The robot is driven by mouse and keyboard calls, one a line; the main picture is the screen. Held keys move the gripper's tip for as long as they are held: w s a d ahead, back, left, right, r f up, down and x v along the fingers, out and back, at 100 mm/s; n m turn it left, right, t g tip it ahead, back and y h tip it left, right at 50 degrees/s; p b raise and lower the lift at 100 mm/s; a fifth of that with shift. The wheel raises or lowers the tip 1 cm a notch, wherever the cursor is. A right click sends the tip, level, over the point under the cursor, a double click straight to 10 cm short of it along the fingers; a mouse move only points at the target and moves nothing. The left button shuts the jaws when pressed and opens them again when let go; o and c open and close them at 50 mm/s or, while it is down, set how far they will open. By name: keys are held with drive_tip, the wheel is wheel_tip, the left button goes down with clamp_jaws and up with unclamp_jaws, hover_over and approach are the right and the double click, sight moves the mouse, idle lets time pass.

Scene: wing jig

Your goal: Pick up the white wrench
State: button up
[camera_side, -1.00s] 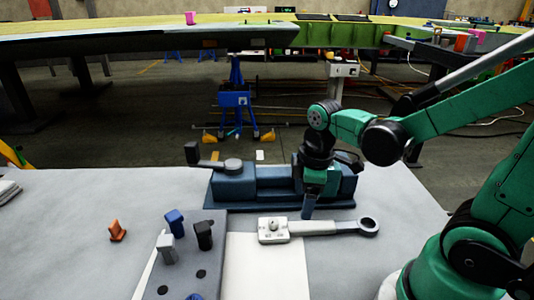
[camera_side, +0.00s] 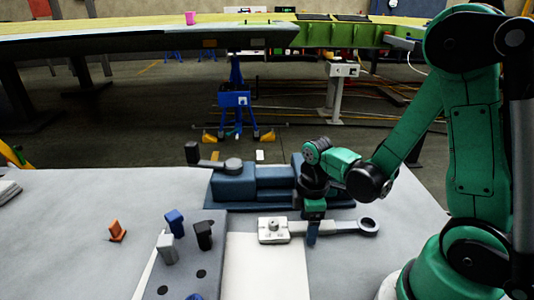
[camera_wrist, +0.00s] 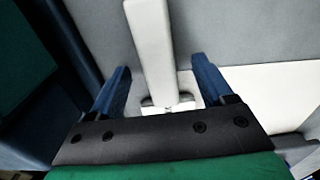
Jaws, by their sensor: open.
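The white wrench (camera_side: 345,227) lies flat on the grey table, with a block-like head (camera_side: 272,230) at its left end and a ring at its right end. My gripper (camera_side: 312,238) is low over the middle of the wrench handle, pointing down. In the wrist view the white handle (camera_wrist: 151,50) runs between the two blue fingers of my gripper (camera_wrist: 160,85), one on each side and apart from it. The gripper is open and empty. In the side view the fingers hide a short part of the handle.
A blue vise-like fixture (camera_side: 270,185) stands just behind the wrench. A grey block with holes (camera_side: 185,270) holds several pegs at the left front. A white sheet (camera_side: 265,268) lies in front of the wrench head, and an orange piece (camera_side: 117,231) sits far left.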

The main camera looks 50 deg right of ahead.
clamp_jaws()
idle(1.5)
